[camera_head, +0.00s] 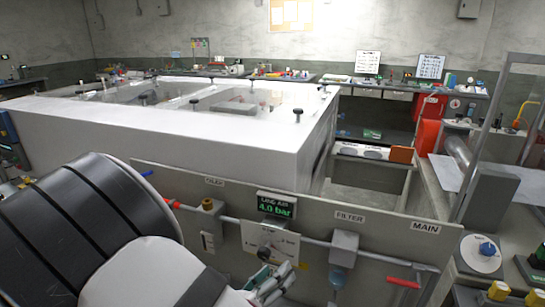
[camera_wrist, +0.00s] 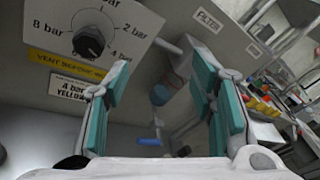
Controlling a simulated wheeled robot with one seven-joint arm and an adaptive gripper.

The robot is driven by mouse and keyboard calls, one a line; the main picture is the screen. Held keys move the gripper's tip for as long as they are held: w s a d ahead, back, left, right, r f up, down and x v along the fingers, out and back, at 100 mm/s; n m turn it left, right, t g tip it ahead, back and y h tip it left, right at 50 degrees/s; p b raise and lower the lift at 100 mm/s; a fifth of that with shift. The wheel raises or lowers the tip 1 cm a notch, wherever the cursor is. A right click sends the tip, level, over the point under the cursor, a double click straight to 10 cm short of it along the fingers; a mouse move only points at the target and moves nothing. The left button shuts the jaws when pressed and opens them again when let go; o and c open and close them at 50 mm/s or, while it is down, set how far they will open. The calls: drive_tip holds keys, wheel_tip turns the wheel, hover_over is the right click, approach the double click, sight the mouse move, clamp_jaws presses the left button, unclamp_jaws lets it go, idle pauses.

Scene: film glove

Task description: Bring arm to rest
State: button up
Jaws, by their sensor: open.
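My gripper (camera_wrist: 161,65) is open, with teal pads on both fingers and nothing held between them. In the head view my gripper (camera_head: 277,281) is at the bottom centre, in front of the grey air-line panel (camera_head: 390,235) and just below the regulator plate with its dial (camera_head: 265,252). In the wrist view the black dial knob (camera_wrist: 89,43) is at upper left, beyond the left finger and apart from it as far as I can tell. My arm covers the lower left of the head view.
The panel carries a display (camera_head: 276,205) reading 4.0 bar, a filter (camera_head: 343,249) and a red handle (camera_head: 403,282). A large white-topped enclosure (camera_head: 200,135) stands behind it. At right is a bench with a blue knob (camera_head: 487,249) and yellow blocks (camera_head: 499,291).

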drive_tip(key=s+d+r+m+g+y, duration=0.1)
drive_tip(key=s+d+r+m+g, duration=0.4)
drive_tip(key=d+m, duration=0.45)
drive_tip(key=s+d+r+m+g, duration=0.3)
drive_tip(key=d+r+m+g, duration=0.4)
drive_tip(key=d+m, duration=0.25)
drive_tip(key=s+r+m+t+y, duration=0.3)
drive_tip(key=s+r+m+y, duration=0.5)
drive_tip(key=m, duration=0.8)
drive_tip(key=shift+s+d+r+y, duration=0.35)
drive_tip(key=shift+s+r, duration=0.65)
drive_tip(key=shift+s, duration=0.5)
